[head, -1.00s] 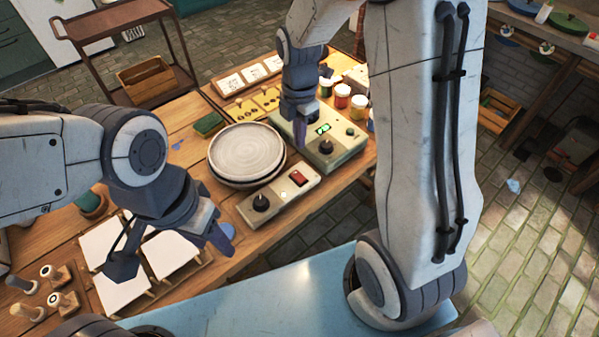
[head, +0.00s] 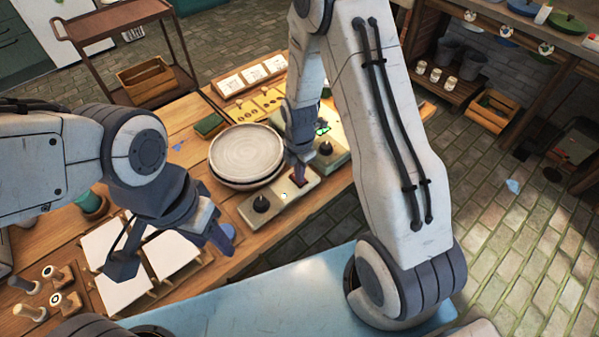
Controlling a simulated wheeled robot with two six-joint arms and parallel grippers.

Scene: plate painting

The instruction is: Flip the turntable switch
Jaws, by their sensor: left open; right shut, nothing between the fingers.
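The turntable (head: 247,154) has a pale grey round plate on top and stands mid-table. Its control box (head: 270,214) lies in front of it, with a black knob (head: 261,203) on the left and a red switch (head: 301,182) on the right. My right gripper (head: 299,172) is shut and empty, its tips pointing down at the red switch and hiding part of it. I cannot tell whether they touch or which way the switch is tipped. My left gripper (head: 173,250) is open and empty above the white tiles at the front left.
White tiles (head: 122,286) and wooden-handled stamps (head: 30,312) lie at the front left. A green sponge-like block (head: 209,125) lies left of the turntable.

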